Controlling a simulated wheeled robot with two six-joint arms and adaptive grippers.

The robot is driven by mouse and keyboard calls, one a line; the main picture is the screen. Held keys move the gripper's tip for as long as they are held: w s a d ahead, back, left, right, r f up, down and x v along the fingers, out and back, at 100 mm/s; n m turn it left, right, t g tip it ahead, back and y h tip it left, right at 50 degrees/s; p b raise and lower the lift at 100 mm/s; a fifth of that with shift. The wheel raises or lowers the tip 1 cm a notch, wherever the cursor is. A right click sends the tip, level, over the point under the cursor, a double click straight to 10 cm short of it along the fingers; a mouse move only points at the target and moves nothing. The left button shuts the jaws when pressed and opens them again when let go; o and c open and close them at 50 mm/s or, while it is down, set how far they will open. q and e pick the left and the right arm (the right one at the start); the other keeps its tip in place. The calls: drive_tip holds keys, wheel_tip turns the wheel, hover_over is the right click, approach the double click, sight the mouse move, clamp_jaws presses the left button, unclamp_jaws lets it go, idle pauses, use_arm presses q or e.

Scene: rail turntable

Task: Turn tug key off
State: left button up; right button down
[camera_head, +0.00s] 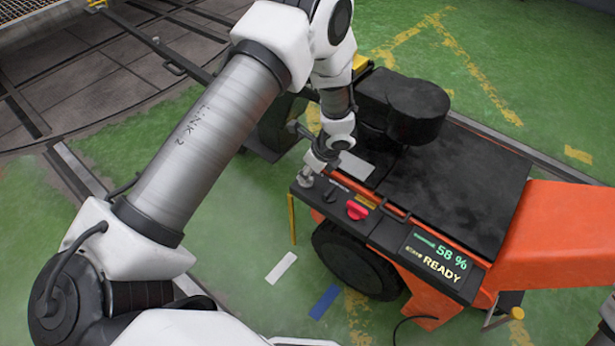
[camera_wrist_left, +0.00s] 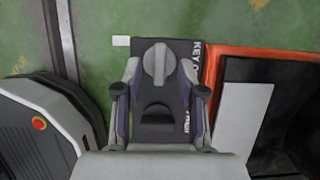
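The orange and black tug (camera_head: 450,190) stands at the right in the head view, with a control panel on its near edge. The grey key knob (camera_wrist_left: 155,64) sits on the panel beside white lettering starting with "KEY", its ridge pointing up and down in the left wrist view. My left gripper (camera_head: 314,166) is over the panel's left end. Whether a fingertip touches the knob is unclear. My right gripper is out of view.
A red knob (camera_head: 357,210) and a dark knob (camera_head: 329,193) are farther along the panel. The display (camera_head: 437,257) reads "58 %" and "READY". A black rounded housing (camera_head: 405,105) rises behind the panel. Green floor (camera_head: 235,240) is open in front of the tug.

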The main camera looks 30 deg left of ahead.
use_arm(q)
drive_tip(key=shift+x, duration=0.85)
clamp_jaws()
